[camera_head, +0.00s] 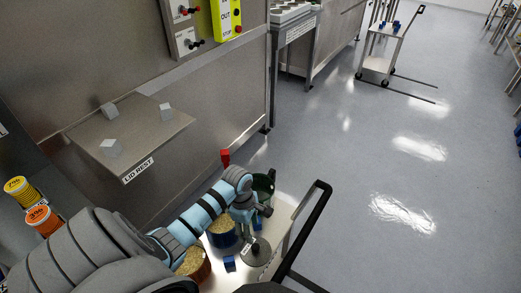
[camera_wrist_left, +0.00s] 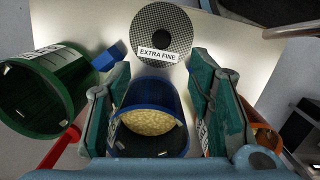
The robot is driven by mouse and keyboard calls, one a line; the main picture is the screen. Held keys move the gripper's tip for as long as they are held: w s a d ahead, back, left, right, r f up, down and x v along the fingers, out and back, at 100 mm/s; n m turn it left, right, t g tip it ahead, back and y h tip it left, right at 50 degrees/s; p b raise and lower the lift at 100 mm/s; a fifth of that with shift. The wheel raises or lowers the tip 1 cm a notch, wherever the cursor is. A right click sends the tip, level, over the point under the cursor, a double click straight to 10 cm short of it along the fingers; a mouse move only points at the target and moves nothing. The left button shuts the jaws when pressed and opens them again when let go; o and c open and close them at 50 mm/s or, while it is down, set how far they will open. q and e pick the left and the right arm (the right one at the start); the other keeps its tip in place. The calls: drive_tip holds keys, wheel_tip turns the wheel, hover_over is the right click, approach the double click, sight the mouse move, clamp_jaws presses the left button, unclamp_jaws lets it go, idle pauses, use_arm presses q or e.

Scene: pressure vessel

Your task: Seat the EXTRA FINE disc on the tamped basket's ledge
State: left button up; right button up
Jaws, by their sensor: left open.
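The EXTRA FINE disc (camera_wrist_left: 160,22), a dark mesh plate with a white label, lies flat on the cart top; it also shows in the head view (camera_head: 258,253). A blue basket (camera_wrist_left: 152,88) with a tan grain bed stands nearer, seen between my left gripper's fingers. It also shows in the head view (camera_head: 222,240), partly hidden by the arm. A green basket (camera_wrist_left: 48,92) and a copper basket (camera_head: 195,268) flank it. My left gripper (camera_wrist_left: 160,66) is open and empty above the cart, short of the disc. Which basket is tamped I cannot tell. My right gripper is not in view.
Blue blocks (camera_head: 230,263) sit by the disc. A red handle (camera_wrist_left: 62,146) juts from near the green basket. The cart's black push handle (camera_head: 318,205) rises on the right. A LID REST shelf (camera_head: 130,135) with grey blocks is on the left wall. Open floor lies right.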

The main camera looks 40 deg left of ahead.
use_arm(q)
drive_tip(key=b, duration=0.2)
hover_over(255, 246)
drive_tip(key=s+a, duration=0.1)
wheel_tip(255, 246, down, 5)
drive_tip(key=f+b, duration=0.1)
drive_tip(key=f, duration=0.1)
drive_tip(key=d+f+b, duration=0.1)
drive_tip(key=f, duration=0.2)
drive_tip(key=w+f+b, duration=0.1)
drive_tip(key=f, duration=0.1)
drive_tip(key=shift+d+f, duration=0.15)
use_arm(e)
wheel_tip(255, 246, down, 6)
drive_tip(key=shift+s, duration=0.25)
use_arm(q)
drive_tip(key=shift+c, duration=0.3)
clamp_jaws()
